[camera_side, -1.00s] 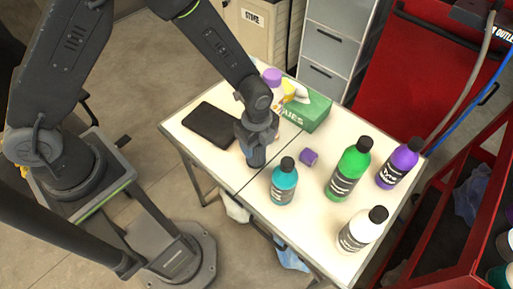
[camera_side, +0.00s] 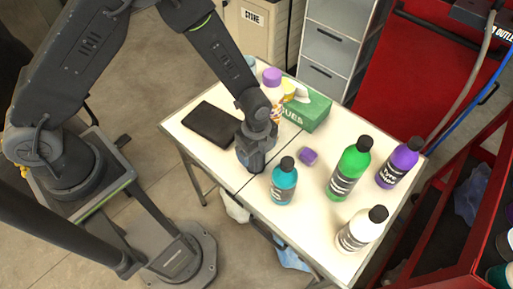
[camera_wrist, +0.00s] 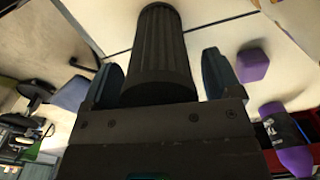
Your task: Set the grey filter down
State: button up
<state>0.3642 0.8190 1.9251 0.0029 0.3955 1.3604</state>
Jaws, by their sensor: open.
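The grey filter (camera_wrist: 160,45) is a dark ribbed cylinder in the middle of the wrist view. It lies between the two blue fingers of my gripper (camera_wrist: 160,80), with a gap showing on each side. The fingers are open and do not grip it. In the side view my gripper (camera_side: 252,162) is low over the white table (camera_side: 240,200), between the black tray and the teal bottle. The filter cannot be made out there; my gripper hides it. Whether its base rests flat on the table is not visible.
A teal bottle (camera_side: 284,184) stands close to the right of my gripper. A purple block (camera_side: 308,156) lies beyond it. Green (camera_side: 345,172), purple (camera_side: 397,165) and white (camera_side: 358,232) bottles stand further right. A black tray (camera_side: 211,125) lies left and a tissue box (camera_side: 308,112) behind.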

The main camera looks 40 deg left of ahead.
jog(key=shift+r, duration=0.1)
notch_tip(320, 180, up, 12)
jog(key=shift+r, duration=0.25)
jog(key=s+a+r+n+t, duration=0.2)
jog(key=s+a+r+n, duration=0.3)
jog(key=r, duration=0.4)
jog(key=s+a+r+n+t, duration=0.25)
jog(key=a+r+n, duration=0.25)
jog(key=r+n, duration=0.3)
jog(key=s+a+r+n+t, duration=0.1)
jog(key=s+a+r+n, duration=0.2)
jog(key=s+n, duration=0.3)
jog(key=shift+s+a+r+n, duration=0.15)
jog(key=shift+s+a+n, duration=0.35)
jog(key=shift+s, duration=0.55)
